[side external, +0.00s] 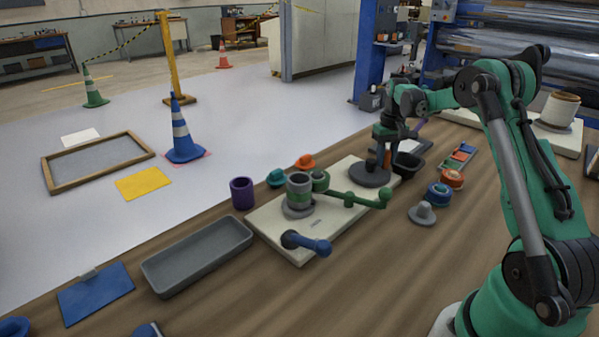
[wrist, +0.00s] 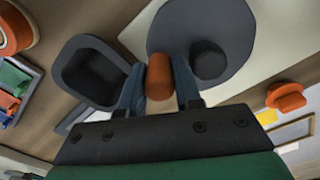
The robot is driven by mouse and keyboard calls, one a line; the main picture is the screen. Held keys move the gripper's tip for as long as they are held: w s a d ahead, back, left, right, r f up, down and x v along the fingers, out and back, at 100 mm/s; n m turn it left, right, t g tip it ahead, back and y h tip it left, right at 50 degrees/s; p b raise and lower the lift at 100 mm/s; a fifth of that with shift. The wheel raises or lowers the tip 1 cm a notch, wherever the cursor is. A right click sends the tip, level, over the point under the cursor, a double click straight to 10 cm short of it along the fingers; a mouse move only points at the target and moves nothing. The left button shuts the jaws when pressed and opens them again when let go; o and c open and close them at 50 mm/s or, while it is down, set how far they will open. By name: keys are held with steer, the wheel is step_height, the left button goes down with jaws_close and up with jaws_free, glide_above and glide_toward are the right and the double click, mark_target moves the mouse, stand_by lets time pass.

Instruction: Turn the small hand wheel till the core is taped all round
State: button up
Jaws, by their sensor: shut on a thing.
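The small hand wheel (side external: 369,174) is a dark grey disc on the far end of the cream base board. In the wrist view the wheel (wrist: 226,22) shows its dark central hub and an orange upright handle (wrist: 159,76) at its rim. My gripper (side external: 386,150) is over the wheel's right edge. Its two blue-grey fingers are shut on the orange handle, one on each side. The core (side external: 299,187) is a grey upright cylinder on a round seat, with a green band showing on its near side. Its far side is hidden.
A green lever (side external: 352,199) with a ball end and a blue crank (side external: 306,241) lie on the base board (side external: 275,228). A black bin (side external: 408,165) stands close right of my gripper. A grey tray (side external: 197,258) and purple cup (side external: 242,193) stand left.

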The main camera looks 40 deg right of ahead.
steer(key=shift+w, duration=0.15)
steer(key=shift+w+d, duration=0.15)
steer(key=shift+w, duration=0.3)
steer(key=o, duration=1)
steer(key=shift+c, duration=0.2)
steer(key=shift+c, duration=0.2)
